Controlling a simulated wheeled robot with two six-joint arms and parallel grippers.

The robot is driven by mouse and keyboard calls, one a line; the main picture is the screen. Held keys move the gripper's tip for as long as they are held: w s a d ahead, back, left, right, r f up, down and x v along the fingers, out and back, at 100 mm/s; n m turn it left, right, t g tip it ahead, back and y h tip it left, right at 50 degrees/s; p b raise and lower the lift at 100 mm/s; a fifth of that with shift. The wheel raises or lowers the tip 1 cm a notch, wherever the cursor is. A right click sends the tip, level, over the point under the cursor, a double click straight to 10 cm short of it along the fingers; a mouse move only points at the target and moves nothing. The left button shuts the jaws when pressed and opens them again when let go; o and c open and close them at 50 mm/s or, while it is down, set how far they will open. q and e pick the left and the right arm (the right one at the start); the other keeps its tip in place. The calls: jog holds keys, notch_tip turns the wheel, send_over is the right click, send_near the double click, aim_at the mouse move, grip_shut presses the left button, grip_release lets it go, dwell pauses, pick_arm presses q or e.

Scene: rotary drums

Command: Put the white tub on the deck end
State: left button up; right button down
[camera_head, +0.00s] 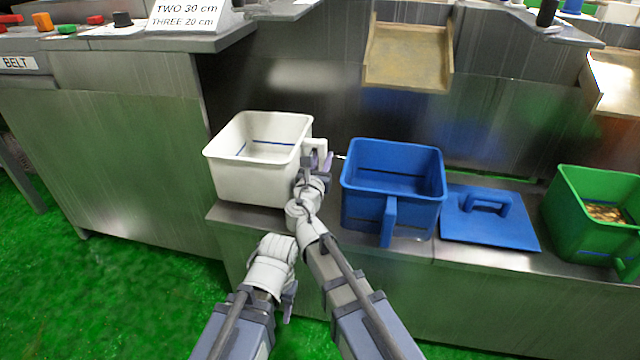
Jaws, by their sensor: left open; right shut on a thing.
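The white tub (255,185) is upright and empty, with a dark blue line inside, at the left end of the steel deck (275,222). I cannot tell whether its base touches the deck or hangs just above it. Its handle (314,146) points right, and my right gripper (316,164) is shut on that handle. My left gripper (289,298) is open and empty, lower down in front of the deck; its fingers are partly hidden by its wrist.
A blue tub (415,212) stands right of the white tub with a small gap. A blue lid (490,232) and a green tub (580,215) with brownish contents lie further right. A chute (408,60) hangs behind. A steel cabinet (125,160) stands left.

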jog(key=shift+f+b, duration=2.05)
jog(key=shift+f, duration=0.45)
jog(key=shift+r, duration=0.1)
jog(key=c, duration=0.7)
grip_release()
